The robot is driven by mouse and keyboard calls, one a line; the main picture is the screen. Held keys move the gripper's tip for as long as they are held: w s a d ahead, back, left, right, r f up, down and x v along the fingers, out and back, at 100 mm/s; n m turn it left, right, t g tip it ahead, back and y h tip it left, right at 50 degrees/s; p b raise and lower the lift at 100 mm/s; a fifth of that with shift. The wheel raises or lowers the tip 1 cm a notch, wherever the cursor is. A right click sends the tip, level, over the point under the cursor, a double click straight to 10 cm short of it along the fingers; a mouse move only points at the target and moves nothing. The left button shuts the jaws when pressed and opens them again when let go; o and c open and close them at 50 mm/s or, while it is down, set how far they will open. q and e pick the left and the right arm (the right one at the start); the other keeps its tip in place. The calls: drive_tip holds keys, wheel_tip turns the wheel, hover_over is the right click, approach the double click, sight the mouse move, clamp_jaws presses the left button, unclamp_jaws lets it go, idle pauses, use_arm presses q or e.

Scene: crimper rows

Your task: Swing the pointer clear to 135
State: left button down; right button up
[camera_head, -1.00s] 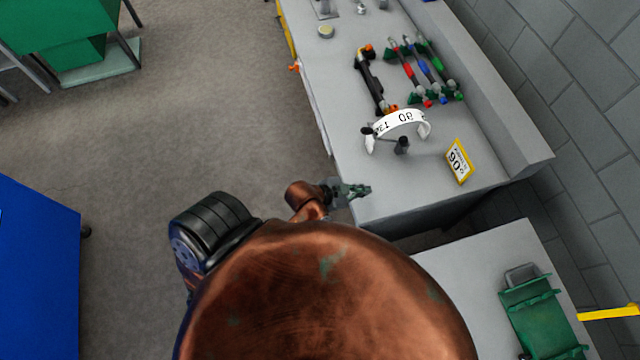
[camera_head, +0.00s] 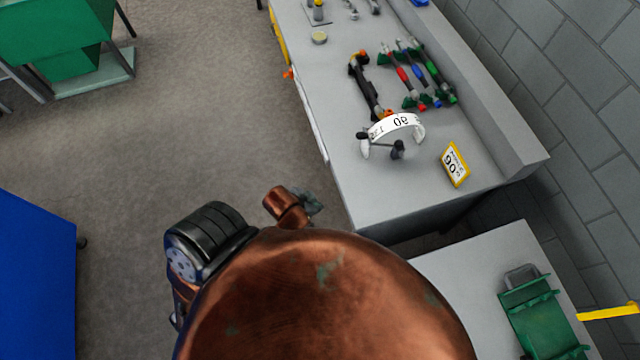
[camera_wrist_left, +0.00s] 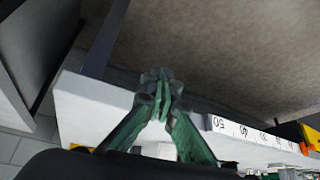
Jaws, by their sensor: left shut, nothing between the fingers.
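The gauge has a white curved scale (camera_head: 404,122) standing on the grey bench, with 90 near its middle and a figure starting 13 near its left end. Its dark pointer (camera_head: 378,142) runs from a black post (camera_head: 397,150) leftward to a knob by the scale's left end. I cannot read its exact angle. My left gripper (camera_head: 314,203) is off the bench's near left corner, apart from the gauge and partly hidden by my copper arm. In the left wrist view its green fingers (camera_wrist_left: 160,88) are shut and empty. My right gripper is not in view.
A yellow-framed 90 sign (camera_head: 455,165) stands right of the gauge. A black-and-orange tool (camera_head: 365,85) and several coloured-handled tools (camera_head: 420,73) lie behind it. A numbered white strip (camera_wrist_left: 245,132) shows in the left wrist view. A side table (camera_head: 465,270) holds a green item.

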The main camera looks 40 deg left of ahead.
sight(363, 136)
use_arm(q)
drive_tip(key=w+a+r+m+t+y+b, duration=0.2)
drive_tip(key=w+a+m+t+b, duration=0.3)
drive_tip(key=w+a+m+t, duration=0.9)
drive_tip(key=s+d+r+m+g+h+b, duration=0.1)
drive_tip(key=s+d+m+h+b, duration=0.3)
drive_tip(key=m, duration=0.7)
drive_tip(key=w+d+m+h+p, duration=0.1)
drive_tip(key=m+h, duration=0.5)
drive_tip(key=m, duration=0.5)
drive_tip(key=x, duration=0.6)
drive_tip(key=p+x, duration=0.1)
drive_tip(key=x, duration=0.2)
drive_tip(key=shift+w+d+r, duration=0.2)
drive_tip(key=shift+r, duration=0.2)
drive_tip(key=shift+w+d+r+p, duration=0.1)
drive_tip(key=shift+w+r+p, duration=0.1)
drive_tip(key=shift+w+r, duration=0.25)
drive_tip(key=shift+w+d+r+p, duration=0.1)
drive_tip(key=shift+w+r+p, duration=0.15)
drive_tip(key=shift+r, duration=0.35)
drive_tip(key=shift+w+d+r, duration=0.1)
drive_tip(key=shift+w+r, duration=0.4)
drive_tip(key=shift+r, duration=0.1)
